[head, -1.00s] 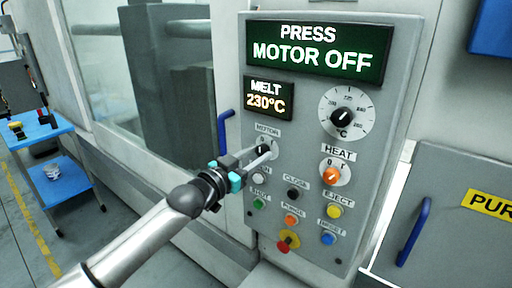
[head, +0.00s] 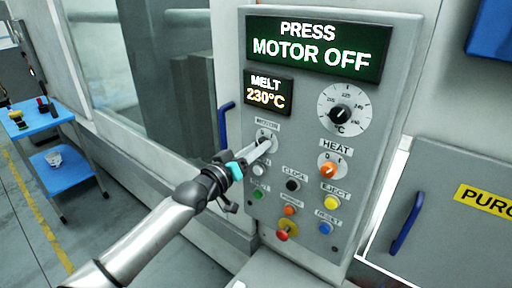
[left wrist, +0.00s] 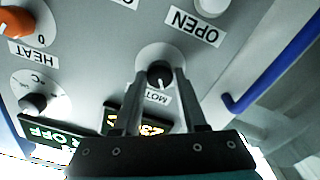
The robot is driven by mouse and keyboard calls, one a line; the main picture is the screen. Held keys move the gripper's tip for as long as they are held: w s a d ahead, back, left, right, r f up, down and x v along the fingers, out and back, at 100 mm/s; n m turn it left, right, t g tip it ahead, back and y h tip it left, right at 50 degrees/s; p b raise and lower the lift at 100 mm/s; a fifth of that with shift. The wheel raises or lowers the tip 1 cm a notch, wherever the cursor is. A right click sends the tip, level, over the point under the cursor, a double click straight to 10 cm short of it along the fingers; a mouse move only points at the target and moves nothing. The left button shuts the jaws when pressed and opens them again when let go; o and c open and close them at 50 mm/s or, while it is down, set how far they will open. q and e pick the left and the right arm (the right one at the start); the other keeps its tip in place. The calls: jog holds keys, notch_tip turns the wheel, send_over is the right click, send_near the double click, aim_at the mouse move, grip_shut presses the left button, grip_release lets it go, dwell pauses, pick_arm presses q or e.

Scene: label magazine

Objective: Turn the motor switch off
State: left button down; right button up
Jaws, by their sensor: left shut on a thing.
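The motor switch (left wrist: 160,74) is a black rotary knob on a round pale plate. It sits under the MOTOR label on the grey control panel (head: 402,100). My left gripper (head: 266,146) reaches it from the lower left, and its two grey fingers are shut on the knob. In the left wrist view the fingers (left wrist: 158,80) stand on either side of the knob. In the head view the fingertips mostly cover the knob, so its setting is hard to read there. The green display (head: 316,48) reads PRESS MOTOR OFF. My right gripper is not in view.
The orange heat knob (head: 330,170) sits right of the motor switch, with the temperature dial (head: 341,112) above it. Several push buttons, including the black close button (head: 293,185), lie below. A blue handle (head: 225,124) stands left of the panel.

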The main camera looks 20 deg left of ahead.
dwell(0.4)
pick_arm(q)
jog(key=shift+c, duration=2.2)
grip_release()
jog(key=b+v, duration=0.1)
jog(key=v, duration=1.4)
jog(key=shift+s, duration=0.1)
